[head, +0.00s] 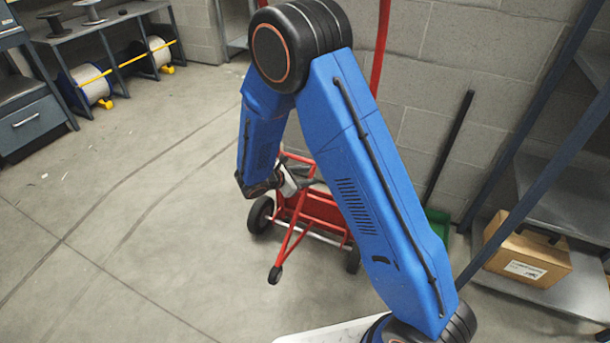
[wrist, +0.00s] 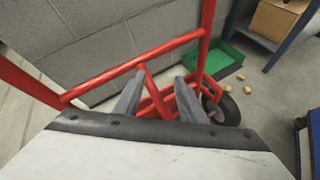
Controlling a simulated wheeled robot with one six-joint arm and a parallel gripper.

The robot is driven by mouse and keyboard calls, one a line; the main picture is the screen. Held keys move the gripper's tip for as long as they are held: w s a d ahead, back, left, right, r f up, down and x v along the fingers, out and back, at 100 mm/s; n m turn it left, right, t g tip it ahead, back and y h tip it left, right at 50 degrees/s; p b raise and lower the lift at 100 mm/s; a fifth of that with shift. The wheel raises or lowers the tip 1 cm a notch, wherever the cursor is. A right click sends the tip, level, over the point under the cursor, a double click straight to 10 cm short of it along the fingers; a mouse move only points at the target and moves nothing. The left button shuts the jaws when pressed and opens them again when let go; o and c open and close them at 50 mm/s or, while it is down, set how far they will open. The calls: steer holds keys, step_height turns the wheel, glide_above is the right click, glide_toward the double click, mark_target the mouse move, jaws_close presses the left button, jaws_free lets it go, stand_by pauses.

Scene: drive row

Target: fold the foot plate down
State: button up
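A red hand truck (head: 300,228) stands by the block wall, partly hidden behind my blue arm. A red panel (head: 322,208) shows low on it between the wheels; I cannot tell for sure whether this is the foot plate. My gripper (head: 312,180) is at the truck's lower frame, just above that panel. In the wrist view my gripper (wrist: 157,86) has its two grey fingers apart, with a slanting red bar of the hand truck (wrist: 130,72) showing between and beyond them. Nothing is clearly held, and contact with the bars cannot be told.
A shelf rack with a cardboard box (head: 527,255) stands at right. A workbench with cable reels (head: 92,85) is at far left.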

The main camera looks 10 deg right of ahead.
steer(key=s+d+r+m+g+y, duration=0.2)
steer(key=s+d+r+m, duration=0.3)
steer(key=s+d+r, duration=0.3)
steer(key=s+d+r+m+g+y, duration=0.1)
steer(key=s+d+r+m+g, duration=0.2)
steer(key=s+d+r+m, duration=0.45)
steer(key=s+a+r+m+t+y, duration=0.1)
steer(key=s+a+r+m+y, duration=0.1)
steer(key=s+r, duration=0.4)
steer(key=s+a+r+m+t+y, duration=0.2)
steer(key=s+r+m+y, duration=0.3)
steer(key=s, duration=1.1)
steer(key=shift+s+r+m+t+y, duration=0.15)
steer(key=shift+r+m+t+y, duration=0.25)
steer(key=shift+r, duration=0.3)
